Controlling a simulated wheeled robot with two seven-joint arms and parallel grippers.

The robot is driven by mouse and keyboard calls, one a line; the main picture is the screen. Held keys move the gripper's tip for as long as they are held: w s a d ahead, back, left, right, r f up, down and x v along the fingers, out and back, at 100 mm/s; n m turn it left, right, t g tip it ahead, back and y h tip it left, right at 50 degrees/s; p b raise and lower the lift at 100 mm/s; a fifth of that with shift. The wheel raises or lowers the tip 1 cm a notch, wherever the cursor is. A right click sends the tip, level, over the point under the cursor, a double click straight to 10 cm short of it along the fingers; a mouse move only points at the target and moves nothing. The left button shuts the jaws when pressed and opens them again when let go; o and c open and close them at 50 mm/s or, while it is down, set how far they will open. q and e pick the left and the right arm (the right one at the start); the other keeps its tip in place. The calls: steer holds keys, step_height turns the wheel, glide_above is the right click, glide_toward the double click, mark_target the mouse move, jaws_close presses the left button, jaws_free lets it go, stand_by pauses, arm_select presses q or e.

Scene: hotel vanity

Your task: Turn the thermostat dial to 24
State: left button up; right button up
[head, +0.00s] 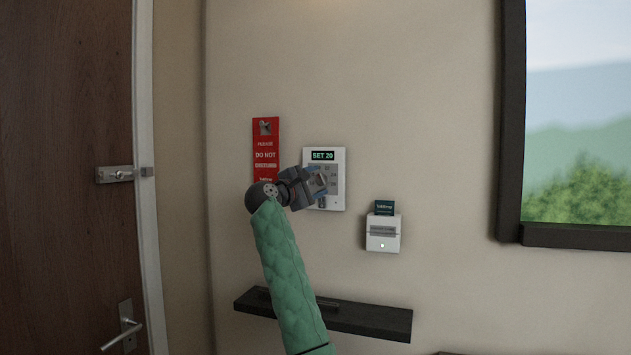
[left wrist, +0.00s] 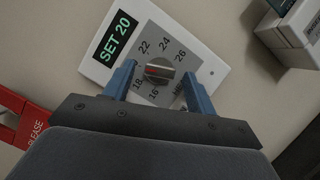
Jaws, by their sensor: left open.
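The thermostat (head: 338,165) is a white wall panel with a grey dial plate and a dark display reading "SET 20". It also shows in the left wrist view (left wrist: 206,64). Its round grey dial (left wrist: 160,71) has a red mark pointing left, between the 18 and the 22. My left gripper (head: 316,187) is in front of the panel and hides part of it in the head view. In the left wrist view its two blue fingers are open, one on each side of the dial, with visible gaps to it. Whether the tips reach to the dial's depth is unclear. My right gripper is not in view.
A red door hanger (head: 265,140) hangs close to the left of the thermostat. A white card holder (head: 382,236) with a dark green card is at lower right. A dark shelf (head: 370,320) is below. A wooden door stands at left, a framed picture or window at right.

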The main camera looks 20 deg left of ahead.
arm_select(q)
steer(key=shift+w+d, duration=0.1)
steer(key=shift+w, duration=0.05)
steer(key=c, duration=1)
